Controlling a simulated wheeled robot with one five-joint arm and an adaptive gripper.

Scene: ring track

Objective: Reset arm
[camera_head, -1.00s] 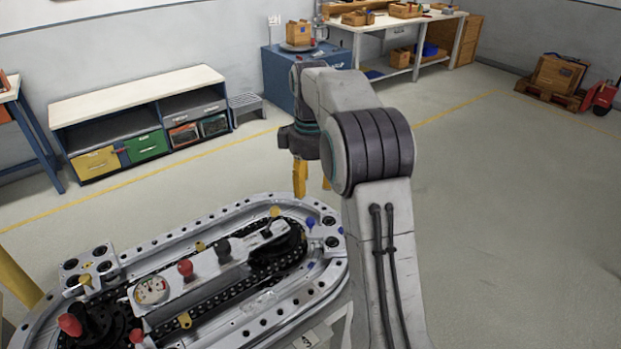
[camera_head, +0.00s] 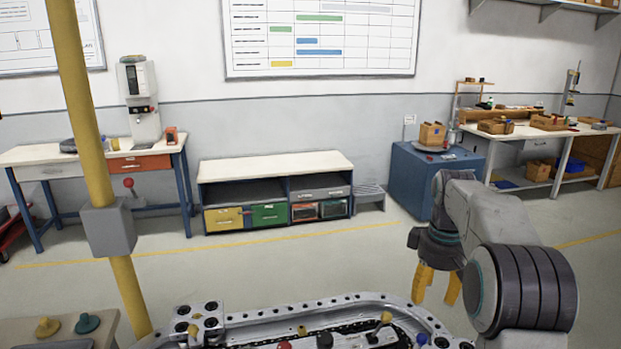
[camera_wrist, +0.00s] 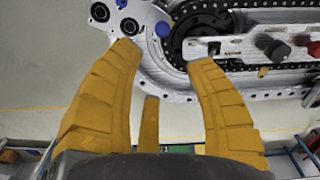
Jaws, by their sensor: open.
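My gripper (camera_head: 438,286) has yellow fingers and hangs pointing down above the far right part of the oval ring track (camera_head: 262,317). In the wrist view my gripper (camera_wrist: 165,75) has its fingers spread, with nothing between them. The track (camera_wrist: 180,88) shows beyond the fingertips, with its dark chain, a blue knob (camera_wrist: 163,29) and a red knob (camera_wrist: 314,48). My arm is bent, with its grey elbow at the right of the head view. The near part of the track is cut off by the lower edge of the head view.
A yellow post (camera_head: 92,130) with a grey box stands at the left. A low cabinet (camera_head: 275,170) with coloured drawers, a blue cabinet (camera_head: 425,180) and workbenches line the wall. A side table (camera_head: 60,328) with knobs is at lower left. The floor behind the track is clear.

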